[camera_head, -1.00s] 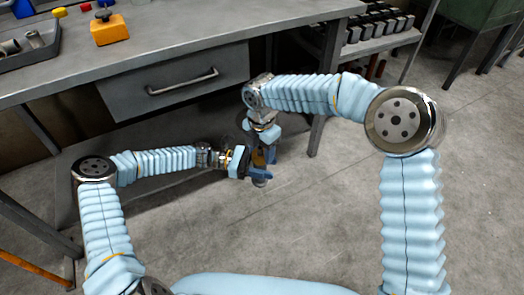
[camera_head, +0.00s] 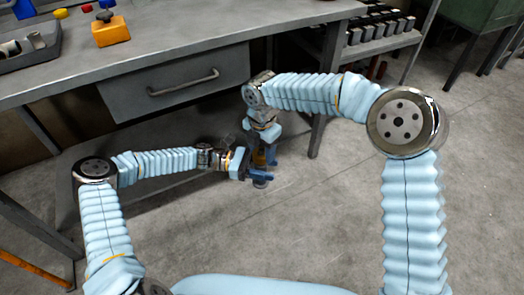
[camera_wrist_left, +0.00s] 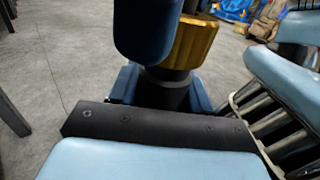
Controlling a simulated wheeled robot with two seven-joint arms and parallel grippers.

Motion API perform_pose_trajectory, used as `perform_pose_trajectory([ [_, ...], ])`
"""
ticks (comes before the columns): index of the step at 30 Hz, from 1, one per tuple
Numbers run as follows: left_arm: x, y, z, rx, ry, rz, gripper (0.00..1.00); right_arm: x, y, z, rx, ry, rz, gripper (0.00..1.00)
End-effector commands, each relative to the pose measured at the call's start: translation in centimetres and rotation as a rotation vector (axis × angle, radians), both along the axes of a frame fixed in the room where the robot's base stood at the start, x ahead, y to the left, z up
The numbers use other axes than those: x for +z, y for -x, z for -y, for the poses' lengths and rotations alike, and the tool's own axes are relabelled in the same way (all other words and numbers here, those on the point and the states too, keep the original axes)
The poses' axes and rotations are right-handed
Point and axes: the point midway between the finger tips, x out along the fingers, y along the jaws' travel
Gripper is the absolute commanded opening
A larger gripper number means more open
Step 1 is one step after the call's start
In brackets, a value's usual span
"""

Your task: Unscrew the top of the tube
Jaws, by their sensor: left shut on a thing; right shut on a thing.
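The tube (camera_wrist_left: 170,88) is a dark cylinder with a gold, ridged section (camera_wrist_left: 193,42) above it in the left wrist view. In the head view its yellow part (camera_head: 259,160) shows small between my two grippers, in front of the workbench. My left gripper (camera_head: 261,176) reaches in from the left with blue fingers and is shut on the tube's lower dark part. My right gripper (camera_head: 264,150) points down from above and is shut on the upper end. The fingers hide most of the tube and its top.
The grey workbench (camera_head: 200,50) with a drawer (camera_head: 180,85) stands just beyond the grippers. A yellow block (camera_head: 111,33) and a grey tray (camera_head: 30,55) sit on it. A shelf of dark blocks (camera_head: 380,30) stands back right. The floor (camera_head: 320,220) is clear.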

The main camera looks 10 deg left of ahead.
Motion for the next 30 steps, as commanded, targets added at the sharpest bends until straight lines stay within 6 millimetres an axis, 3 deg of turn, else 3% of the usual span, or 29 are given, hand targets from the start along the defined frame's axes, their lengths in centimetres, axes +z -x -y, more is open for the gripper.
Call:
perform_pose_trajectory([
  [9, 0.1, 0.1, 0.1, -0.004, 0.002, 0.001, 0.0, 1.3, 0.0, -0.2, 0.001, -0.005, 0.003, 0.13],
  [22, 0.1, 0.0, 0.1, -0.002, 0.002, 0.001, 0.0, 1.7, 0.0, -0.1, 0.0, -0.003, 0.003, 0.13],
  [30, 0.1, 0.0, 0.1, -0.002, 0.002, 0.001, 0.0, 4.9, 0.0, -0.1, 0.0, -0.004, 0.004, 0.13],
])
